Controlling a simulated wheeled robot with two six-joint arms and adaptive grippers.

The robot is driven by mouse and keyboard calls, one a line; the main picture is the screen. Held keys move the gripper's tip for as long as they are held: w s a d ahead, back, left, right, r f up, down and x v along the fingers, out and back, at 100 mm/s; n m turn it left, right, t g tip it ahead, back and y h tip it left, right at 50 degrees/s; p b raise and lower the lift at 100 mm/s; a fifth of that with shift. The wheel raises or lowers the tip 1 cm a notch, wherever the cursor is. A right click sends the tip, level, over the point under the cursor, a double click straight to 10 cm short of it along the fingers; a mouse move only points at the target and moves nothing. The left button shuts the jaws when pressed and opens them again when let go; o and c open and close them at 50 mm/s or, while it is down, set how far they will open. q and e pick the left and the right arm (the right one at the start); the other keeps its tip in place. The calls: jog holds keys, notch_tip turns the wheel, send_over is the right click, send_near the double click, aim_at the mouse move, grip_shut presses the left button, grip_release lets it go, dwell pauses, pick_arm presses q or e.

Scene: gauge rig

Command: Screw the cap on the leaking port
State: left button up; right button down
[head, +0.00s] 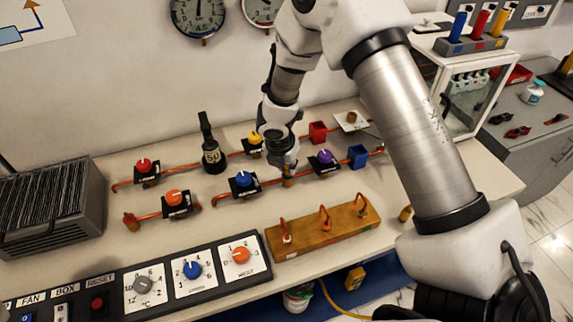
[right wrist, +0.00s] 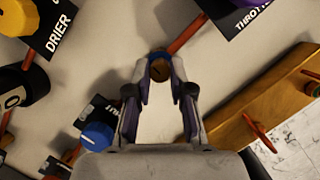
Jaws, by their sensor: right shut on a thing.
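My right gripper (head: 287,176) points down at the copper pipe line between the blue-knob valve (head: 243,182) and the purple-knob valve (head: 324,159). It is shut on a small brass cap (head: 288,182). In the right wrist view the cap (right wrist: 160,68) sits between the fingertips (right wrist: 160,75), with a blue edge behind it. A copper pipe (right wrist: 186,33) runs toward it from the throttle plate. I cannot tell whether the cap is seated on a port. No leak is visible. My left gripper is not in view.
A wooden block (head: 345,219) with copper hooks lies in front of the gripper. A control panel (head: 217,282) lines the front edge.

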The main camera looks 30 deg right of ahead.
jog(key=shift+f, duration=0.15)
dwell(0.5)
jog(key=shift+m+p, duration=0.4)
jog(key=shift+m, duration=0.2)
jog(key=m+g+p, duration=0.1)
jog(key=m, duration=0.1)
jog(key=shift+m+h+p, duration=0.3)
jog(key=shift+p, duration=0.05)
jog(key=shift+m, duration=0.4)
jog(key=shift+m+g, duration=0.3)
